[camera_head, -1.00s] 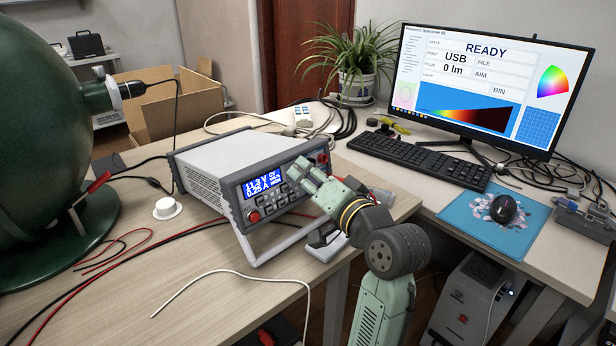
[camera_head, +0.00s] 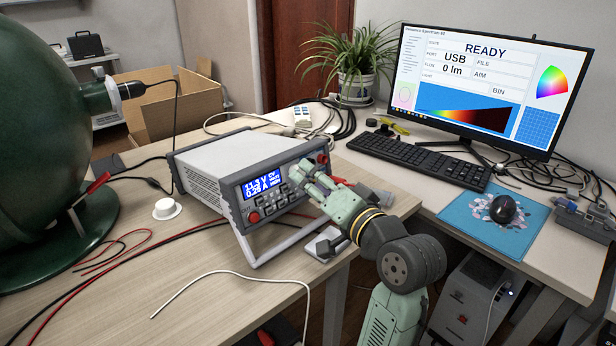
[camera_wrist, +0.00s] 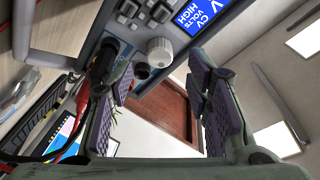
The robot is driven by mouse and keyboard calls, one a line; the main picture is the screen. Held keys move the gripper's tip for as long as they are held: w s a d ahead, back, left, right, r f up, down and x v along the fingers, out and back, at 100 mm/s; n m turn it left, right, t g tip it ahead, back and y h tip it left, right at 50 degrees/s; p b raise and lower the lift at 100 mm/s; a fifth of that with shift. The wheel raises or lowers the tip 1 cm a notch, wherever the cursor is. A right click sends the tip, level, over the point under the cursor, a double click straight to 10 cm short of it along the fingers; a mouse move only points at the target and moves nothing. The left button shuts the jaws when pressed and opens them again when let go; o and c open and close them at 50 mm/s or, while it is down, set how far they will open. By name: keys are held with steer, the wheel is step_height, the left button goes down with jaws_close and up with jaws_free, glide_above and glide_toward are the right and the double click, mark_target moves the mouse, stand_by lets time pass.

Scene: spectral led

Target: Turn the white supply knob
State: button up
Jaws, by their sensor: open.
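The power supply (camera_head: 215,158) stands on the wooden desk with its front panel and lit blue display (camera_head: 262,187) facing my arm. Its white knob (camera_wrist: 159,50) shows in the wrist view, on the panel beside the blue display (camera_wrist: 186,18). My gripper (camera_wrist: 160,84) is open and empty, its two padded fingers apart. The knob shows beyond the fingertips, in the gap between them, and neither finger visibly touches it. In the head view my gripper (camera_head: 303,174) is in front of the panel's right part and hides the knob.
A red knob or terminal (camera_head: 253,217) is on the panel's lower left. Red, black and white cables (camera_head: 225,274) lie across the desk. The supply's tilted handle (camera_head: 255,264) juts out in front. The keyboard (camera_head: 419,160) and monitor (camera_head: 485,87) stand on the desk at right.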

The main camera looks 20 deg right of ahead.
steer(key=s+d, duration=0.1)
steer(key=s, duration=0.8)
steer(key=shift+d+r, duration=0.2)
steer(key=shift+d, duration=0.15)
steer(key=shift+a, duration=0.1)
